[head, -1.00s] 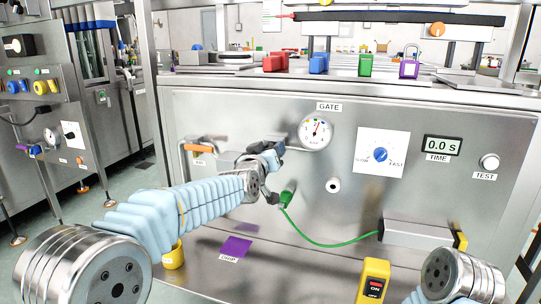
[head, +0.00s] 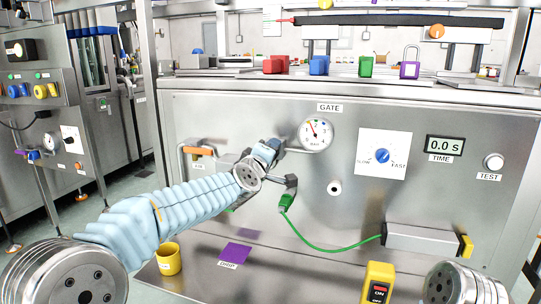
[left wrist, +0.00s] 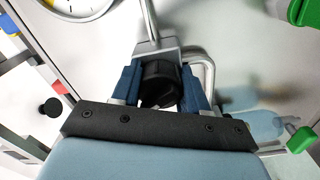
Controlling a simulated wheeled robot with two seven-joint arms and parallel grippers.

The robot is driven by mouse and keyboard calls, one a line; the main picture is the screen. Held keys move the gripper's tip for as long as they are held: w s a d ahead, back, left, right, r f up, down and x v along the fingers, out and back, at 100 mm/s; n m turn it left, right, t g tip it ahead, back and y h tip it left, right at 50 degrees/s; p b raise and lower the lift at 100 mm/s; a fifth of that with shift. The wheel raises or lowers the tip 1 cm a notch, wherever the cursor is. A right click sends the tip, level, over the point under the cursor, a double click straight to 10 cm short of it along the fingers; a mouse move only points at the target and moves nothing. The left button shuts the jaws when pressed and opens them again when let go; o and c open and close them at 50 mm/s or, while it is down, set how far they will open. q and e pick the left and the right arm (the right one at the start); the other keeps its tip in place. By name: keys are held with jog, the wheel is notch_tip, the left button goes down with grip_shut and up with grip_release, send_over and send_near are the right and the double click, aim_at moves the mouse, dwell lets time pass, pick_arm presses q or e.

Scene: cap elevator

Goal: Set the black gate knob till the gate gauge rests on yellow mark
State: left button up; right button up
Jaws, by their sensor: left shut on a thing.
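The round white gate gauge (head: 315,133) is under the GATE label on the steel panel. Its red needle points up and left in the head view; the coloured marks are too small there to tell which one it is on. In the left wrist view, the gauge's lower edge (left wrist: 78,8) is cut off by the frame top, with a yellow patch at its left. The black gate knob (left wrist: 160,84) sits between the blue finger pads of my left gripper (left wrist: 162,88), which is shut on it. In the head view, my left gripper (head: 268,153) hides the knob. My right gripper is out of view.
A green plug (head: 286,202) with a green cable hangs right of my left gripper. A speed dial (head: 382,156), time display (head: 444,146) and TEST button (head: 494,161) are further right. An orange-topped handle (head: 196,151) is to the left. A yellow cup (head: 168,259) stands below.

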pick_arm(q)
jog(key=shift+a+n, duration=0.1)
jog(key=shift+n, duration=0.4)
jog(key=o, duration=1.1)
jog(key=shift+c, duration=0.2)
jog(key=b+v, duration=0.1)
jog(key=v, duration=1.3)
